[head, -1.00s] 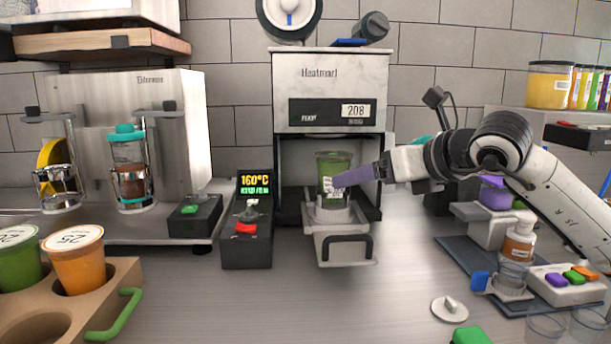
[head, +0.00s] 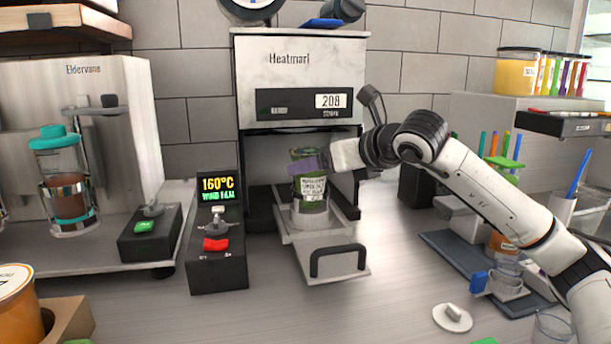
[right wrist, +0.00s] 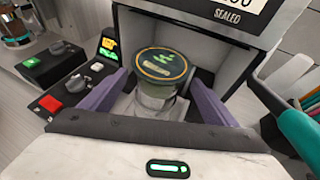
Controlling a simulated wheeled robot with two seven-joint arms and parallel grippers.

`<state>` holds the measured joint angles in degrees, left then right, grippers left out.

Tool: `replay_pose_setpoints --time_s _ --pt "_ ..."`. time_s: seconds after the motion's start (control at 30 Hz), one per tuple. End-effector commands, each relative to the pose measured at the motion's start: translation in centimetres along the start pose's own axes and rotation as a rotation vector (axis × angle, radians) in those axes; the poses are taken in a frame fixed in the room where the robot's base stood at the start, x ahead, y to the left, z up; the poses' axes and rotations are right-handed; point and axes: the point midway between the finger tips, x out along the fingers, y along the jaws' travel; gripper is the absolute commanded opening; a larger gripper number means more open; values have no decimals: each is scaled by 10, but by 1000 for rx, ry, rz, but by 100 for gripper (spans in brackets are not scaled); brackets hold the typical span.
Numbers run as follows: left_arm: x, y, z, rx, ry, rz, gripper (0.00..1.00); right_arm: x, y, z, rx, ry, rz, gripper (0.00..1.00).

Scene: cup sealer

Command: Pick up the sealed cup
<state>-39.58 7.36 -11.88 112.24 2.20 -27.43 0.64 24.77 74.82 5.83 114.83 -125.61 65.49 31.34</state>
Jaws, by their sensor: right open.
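The sealed cup (head: 311,188) is green with a printed label and stands upright in the holder of the pulled-out tray (head: 338,262) of the Heatmarl sealer (head: 300,80). In the right wrist view its dark green lid (right wrist: 160,65) with a gold ring faces up. My right gripper (head: 306,164) reaches in from the right at the cup's upper part. In the right wrist view its purple fingers (right wrist: 155,95) are open, one on each side of the cup, with gaps beside it. My left gripper is not in view.
A control box (head: 216,240) with a red button and a 160°C display stands left of the sealer. An Eldervane machine (head: 100,120) is further left. A cup rack (head: 68,318) is at the lower left.

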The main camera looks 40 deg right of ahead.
Motion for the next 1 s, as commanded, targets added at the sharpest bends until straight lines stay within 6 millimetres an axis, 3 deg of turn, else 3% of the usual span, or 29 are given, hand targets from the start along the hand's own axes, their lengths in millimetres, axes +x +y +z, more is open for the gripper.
replay_pose_setpoints --time_s 0.3,0.63,1.0 --pt "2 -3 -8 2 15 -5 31 5 -2 -3 0 -1 -1 82" --pt "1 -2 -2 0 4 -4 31 5 -2 -3 0 -1 -1 26" --pt "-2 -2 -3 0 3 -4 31 2 -2 5 0 -7 -2 25"
